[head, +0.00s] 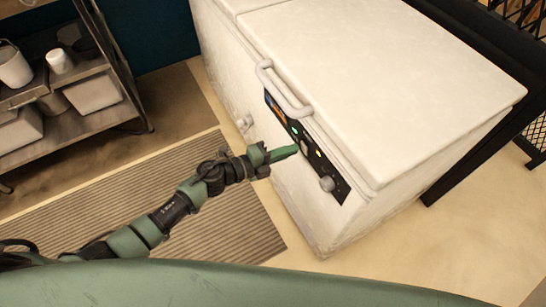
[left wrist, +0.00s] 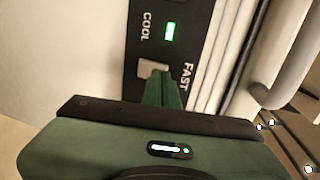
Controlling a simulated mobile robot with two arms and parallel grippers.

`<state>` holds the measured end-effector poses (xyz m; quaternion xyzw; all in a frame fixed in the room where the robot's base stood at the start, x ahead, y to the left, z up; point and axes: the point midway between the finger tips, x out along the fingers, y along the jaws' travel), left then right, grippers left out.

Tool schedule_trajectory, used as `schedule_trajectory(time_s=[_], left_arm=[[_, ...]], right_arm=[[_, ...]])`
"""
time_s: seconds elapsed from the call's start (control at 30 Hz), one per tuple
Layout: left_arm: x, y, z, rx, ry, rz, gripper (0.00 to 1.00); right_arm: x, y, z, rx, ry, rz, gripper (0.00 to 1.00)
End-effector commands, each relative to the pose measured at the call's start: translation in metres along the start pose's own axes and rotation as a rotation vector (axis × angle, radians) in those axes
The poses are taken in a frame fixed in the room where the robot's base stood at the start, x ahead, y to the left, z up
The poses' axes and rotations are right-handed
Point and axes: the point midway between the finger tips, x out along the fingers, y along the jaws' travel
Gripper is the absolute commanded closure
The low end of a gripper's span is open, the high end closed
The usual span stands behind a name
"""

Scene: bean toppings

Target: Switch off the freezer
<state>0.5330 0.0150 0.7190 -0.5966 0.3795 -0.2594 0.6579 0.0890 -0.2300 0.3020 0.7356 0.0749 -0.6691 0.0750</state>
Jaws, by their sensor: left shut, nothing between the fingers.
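The white chest freezer (head: 375,85) stands at the upper right of the head view with its lid closed. Its black control panel (head: 335,180) is on the front face, with lit indicators, a switch and a round knob (head: 327,184). My left gripper (head: 296,149) is shut and empty, its tips at the panel. In the left wrist view, the gripper's fingers (left wrist: 162,90) are at a light grey rocker switch (left wrist: 153,69) beside the word FAST and partly cover it. A green light (left wrist: 169,31) glows beside the word COOL. I cannot tell whether the tips touch the switch. My right gripper is not in view.
A grey handle (head: 282,92) sticks out from the freezer front just above the panel. A metal shelf (head: 75,95) with white containers stands at the left. A striped mat (head: 215,245) lies on the floor below my arm. A black metal frame (head: 480,55) stands behind the freezer.

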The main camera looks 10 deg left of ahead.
Motion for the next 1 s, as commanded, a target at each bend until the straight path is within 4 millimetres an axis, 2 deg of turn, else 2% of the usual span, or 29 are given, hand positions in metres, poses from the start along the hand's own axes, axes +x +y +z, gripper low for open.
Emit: schedule_trajectory(time_s=[0.13,0.53,0.67,0.7,1.0], left_arm=[[0.012,-0.004,0.0,0.0,0.001,0.0,1.0],[0.015,-0.005,0.0,-0.001,0.0,0.001,1.0],[0.023,-0.014,0.0,0.001,0.001,0.0,1.0],[0.022,-0.009,0.0,0.0,0.001,0.002,1.0],[0.018,-0.009,0.003,0.0,0.0,0.001,1.0]], right_arm=[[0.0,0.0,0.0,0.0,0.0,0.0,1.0],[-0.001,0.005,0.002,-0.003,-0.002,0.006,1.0],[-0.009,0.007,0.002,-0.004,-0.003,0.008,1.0],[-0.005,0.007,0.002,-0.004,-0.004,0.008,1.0],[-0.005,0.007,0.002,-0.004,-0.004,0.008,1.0]])
